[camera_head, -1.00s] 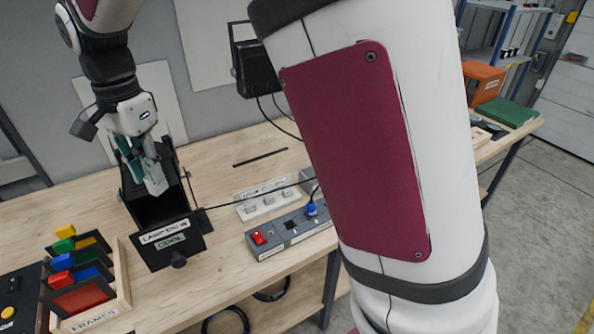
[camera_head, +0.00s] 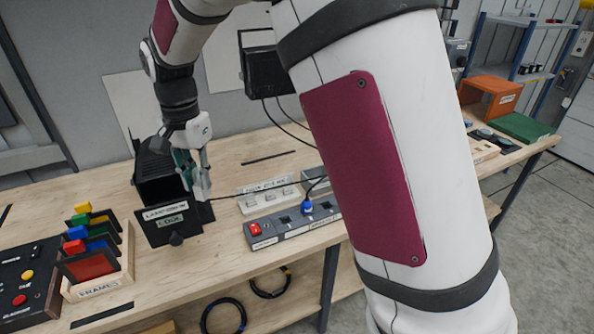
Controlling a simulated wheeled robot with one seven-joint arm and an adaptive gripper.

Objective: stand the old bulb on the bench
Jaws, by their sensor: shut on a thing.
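My gripper (camera_head: 197,184) hangs fingers down at the right side of the black lamphouse (camera_head: 172,223), above the wooden bench (camera_head: 225,255). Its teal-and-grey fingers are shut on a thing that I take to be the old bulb. The bulb itself cannot be made out, as the fingers hide it. The lamphouse stands at the left of the bench, with two labels on its front, the lower reading COOL. My gripper covers part of its right side.
Right of the lamphouse are a white labelled holder (camera_head: 268,195) and a grey power strip (camera_head: 290,223) with a red switch and blue plug. A frames rack (camera_head: 100,275) and a control box (camera_head: 27,278) stand at left. My arm hides the bench's middle right.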

